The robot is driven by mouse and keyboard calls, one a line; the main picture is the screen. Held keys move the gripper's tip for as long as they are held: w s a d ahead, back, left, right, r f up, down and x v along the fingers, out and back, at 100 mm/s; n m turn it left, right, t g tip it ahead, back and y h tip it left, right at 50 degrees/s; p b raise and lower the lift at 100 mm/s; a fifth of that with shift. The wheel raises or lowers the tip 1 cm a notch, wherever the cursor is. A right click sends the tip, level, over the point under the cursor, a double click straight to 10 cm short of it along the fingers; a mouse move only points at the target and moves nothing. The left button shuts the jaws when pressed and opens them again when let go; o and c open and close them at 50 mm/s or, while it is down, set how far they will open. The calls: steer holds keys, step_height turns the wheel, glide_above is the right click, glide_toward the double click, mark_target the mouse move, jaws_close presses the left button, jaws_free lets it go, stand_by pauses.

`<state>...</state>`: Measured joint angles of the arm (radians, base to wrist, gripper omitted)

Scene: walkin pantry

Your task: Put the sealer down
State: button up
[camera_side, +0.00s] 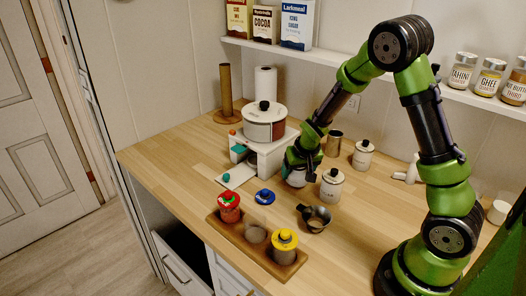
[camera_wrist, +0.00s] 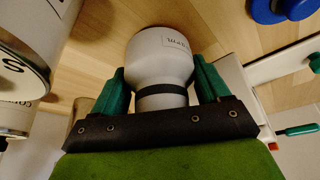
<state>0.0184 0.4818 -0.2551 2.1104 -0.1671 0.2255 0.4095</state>
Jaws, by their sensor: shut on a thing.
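My gripper (camera_side: 298,164) is low over the middle of the counter. In the wrist view, its green fingers (camera_wrist: 160,84) are shut on a white, bottle-shaped thing with a dark band round its narrow part, which I take to be the sealer (camera_wrist: 164,97). Its wider far part carries a label that seems to begin "Waln"; I cannot tell whether that part is a separate jar. In the side view, only a bit of white (camera_side: 296,179) shows below the gripper. Whether it touches the counter (camera_side: 180,157) is hidden.
A white stand (camera_side: 268,158) with a lidded pot (camera_side: 264,124) is at left. White canisters (camera_side: 332,187) (camera_side: 363,156) are close on the right. The left counter is clear.

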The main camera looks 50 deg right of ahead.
steer(key=shift+f, duration=0.45)
steer(key=shift+f, duration=0.1)
steer(key=o, duration=1.3)
steer(key=v, duration=1.2)
steer(key=s+a+r+n+t+y, duration=0.1)
steer(key=s+a+r, duration=0.3)
steer(key=s+a+r+n+t+y, duration=0.1)
steer(key=s+a+r+y, duration=0.1)
steer(key=s+a+r, duration=0.2)
steer(key=s+a+r+t+y, duration=0.1)
steer(key=s+a+r, duration=0.3)
steer(key=s+a, duration=0.1)
steer(key=shift+s+a+r+n+y, duration=0.15)
steer(key=shift+r+n+y, duration=0.15)
steer(key=shift+r+n, duration=0.1)
